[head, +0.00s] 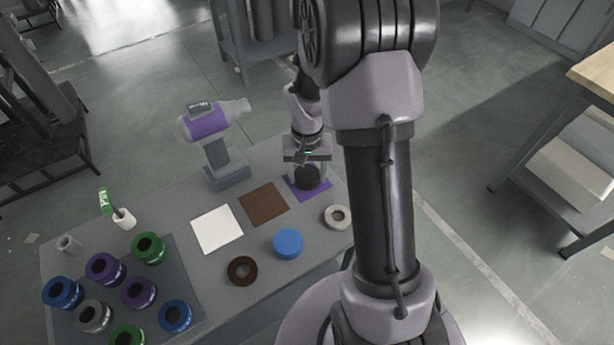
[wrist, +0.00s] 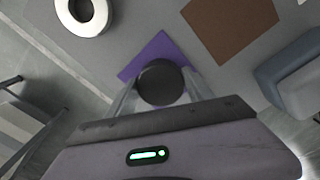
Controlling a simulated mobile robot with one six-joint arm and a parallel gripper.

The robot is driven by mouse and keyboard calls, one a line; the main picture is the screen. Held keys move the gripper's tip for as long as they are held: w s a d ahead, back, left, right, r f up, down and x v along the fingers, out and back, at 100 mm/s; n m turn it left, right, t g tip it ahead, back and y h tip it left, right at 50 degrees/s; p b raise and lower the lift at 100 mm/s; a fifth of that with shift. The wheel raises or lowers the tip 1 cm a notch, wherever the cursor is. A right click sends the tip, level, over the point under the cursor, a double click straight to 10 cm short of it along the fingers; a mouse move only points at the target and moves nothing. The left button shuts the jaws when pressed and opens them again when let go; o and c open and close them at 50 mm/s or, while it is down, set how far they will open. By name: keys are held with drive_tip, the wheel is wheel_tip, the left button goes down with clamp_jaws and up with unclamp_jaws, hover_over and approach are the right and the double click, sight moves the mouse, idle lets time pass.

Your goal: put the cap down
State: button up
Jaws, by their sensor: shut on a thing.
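A dark, round cap (head: 308,178) is held between the fingers of my gripper (head: 307,172), over the purple square (head: 323,190) at the table's right end. In the wrist view the black cap (wrist: 160,83) sits between the two fingertips, with the purple square (wrist: 157,50) showing behind and around it. My gripper is shut on the cap. I cannot tell whether the cap touches the purple square or is just above it.
A brown square (head: 264,203) and a white square (head: 217,230) lie to the left. A grey-white ring (head: 337,217), a blue cap (head: 288,243) and a dark brown ring (head: 242,270) lie nearer. A purple-and-grey power drill (head: 214,140) stands behind. Several colored cylinders fill the left end.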

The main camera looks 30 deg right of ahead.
drive_tip(key=shift+f, duration=0.1)
drive_tip(key=o, duration=1.6)
drive_tip(key=shift+c, duration=0.2)
wheel_tip(320, 180, up, 13)
drive_tip(key=p, duration=0.5)
wheel_tip(320, 180, up, 6)
drive_tip(key=t, duration=0.1)
hover_over(307, 175)
drive_tip(key=s+a, duration=0.2)
drive_tip(key=a, duration=0.2)
drive_tip(key=s+a+r+t+y, duration=0.1)
drive_tip(key=s+a+r+t, duration=0.1)
drive_tip(key=s+a+r, duration=0.3)
drive_tip(key=s+a+r+n+t+y, duration=0.1)
drive_tip(key=s+a+r, duration=0.4)
drive_tip(key=s, duration=0.5)
drive_tip(key=shift+a+r+t, duration=0.2)
drive_tip(key=shift+a+t, duration=0.7)
drive_tip(key=shift+a, duration=0.2)
